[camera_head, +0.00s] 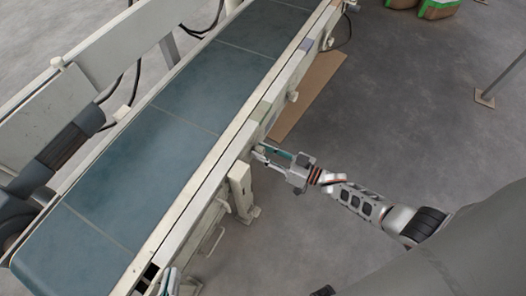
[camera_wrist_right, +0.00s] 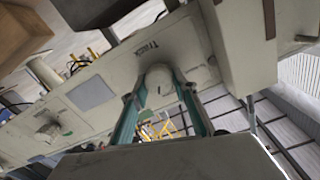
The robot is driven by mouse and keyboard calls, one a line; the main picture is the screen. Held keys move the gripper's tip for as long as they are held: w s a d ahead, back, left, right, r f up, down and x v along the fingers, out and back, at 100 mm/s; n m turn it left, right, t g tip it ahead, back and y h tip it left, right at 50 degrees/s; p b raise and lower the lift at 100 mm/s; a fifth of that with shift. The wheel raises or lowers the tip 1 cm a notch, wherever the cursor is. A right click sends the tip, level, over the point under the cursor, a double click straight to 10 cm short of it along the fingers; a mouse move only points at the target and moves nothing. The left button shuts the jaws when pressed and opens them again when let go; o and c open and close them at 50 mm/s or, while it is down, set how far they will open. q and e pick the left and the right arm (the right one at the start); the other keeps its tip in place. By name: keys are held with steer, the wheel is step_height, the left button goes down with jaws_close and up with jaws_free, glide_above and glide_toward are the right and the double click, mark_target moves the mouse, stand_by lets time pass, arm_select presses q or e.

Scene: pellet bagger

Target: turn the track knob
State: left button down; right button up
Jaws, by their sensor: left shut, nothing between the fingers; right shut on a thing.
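The track knob (camera_wrist_right: 159,80) is a pale, rounded knob on the cream side panel of the conveyor. Lettering that looks like "TRACK" is printed beside it in the right wrist view. My right gripper (camera_wrist_right: 160,92) is shut on it, with one teal-lined finger on each side. In the head view my right gripper (camera_head: 265,153) reaches the conveyor's side rail from the right, and its fingertips cover most of the knob. My left gripper (camera_head: 170,284) shows only in part at the bottom edge of the head view, near the conveyor's near end; it is shut and empty.
The conveyor's blue-green belt (camera_head: 160,140) runs diagonally from lower left to upper centre. A second pale knob (camera_wrist_right: 47,135) sits on the same panel. A support leg (camera_head: 241,190) stands below the rail.

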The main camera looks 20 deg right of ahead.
steer(key=shift+s+f, duration=0.1)
steer(key=shift+f, duration=0.05)
steer(key=o, duration=1.1)
steer(key=shift+d, duration=0.1)
steer(key=v, duration=1.2)
